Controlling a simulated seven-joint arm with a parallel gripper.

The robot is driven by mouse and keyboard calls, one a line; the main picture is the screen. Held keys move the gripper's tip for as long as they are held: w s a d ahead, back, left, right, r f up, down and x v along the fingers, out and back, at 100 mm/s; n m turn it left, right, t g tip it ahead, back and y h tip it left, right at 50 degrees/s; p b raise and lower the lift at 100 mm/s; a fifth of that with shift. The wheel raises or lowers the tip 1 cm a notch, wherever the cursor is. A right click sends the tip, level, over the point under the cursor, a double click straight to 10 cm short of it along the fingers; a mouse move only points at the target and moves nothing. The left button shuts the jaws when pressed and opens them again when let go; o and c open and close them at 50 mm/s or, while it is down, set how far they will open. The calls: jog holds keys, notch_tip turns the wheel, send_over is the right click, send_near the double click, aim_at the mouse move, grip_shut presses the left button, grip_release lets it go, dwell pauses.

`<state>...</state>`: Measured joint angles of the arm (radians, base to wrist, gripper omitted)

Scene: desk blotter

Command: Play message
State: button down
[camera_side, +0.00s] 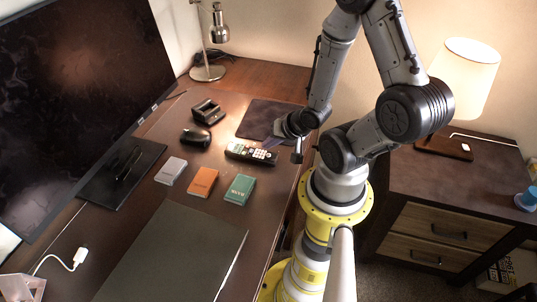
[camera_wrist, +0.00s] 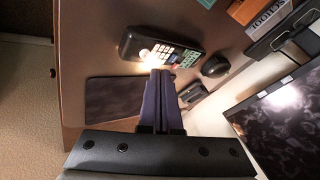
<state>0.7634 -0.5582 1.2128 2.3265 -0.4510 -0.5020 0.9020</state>
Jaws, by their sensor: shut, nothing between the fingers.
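The fingers also show in the wrist view (camera_wrist: 160,72). I cannot tell whether the fingertips touch the handset. A black cradle-like base (camera_side: 207,113) stands behind the handset, and it shows in the wrist view (camera_wrist: 192,95) right of my fingers.
A black mouse (camera_side: 194,138) lies left of the handset, and a dark pad (camera_side: 258,120) lies behind it. A large monitor (camera_side: 75,90) and a lamp (camera_side: 208,72) stand beyond.

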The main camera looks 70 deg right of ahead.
aim_at(270, 158)
jog(key=shift+f, duration=0.55)
dwell(1.7)
jog(key=shift+f, duration=0.45)
jog(key=shift+f, duration=0.3)
dwell(0.6)
jog(key=shift+r, duration=0.75)
jog(key=shift+r, duration=2.5)
dwell(1.1)
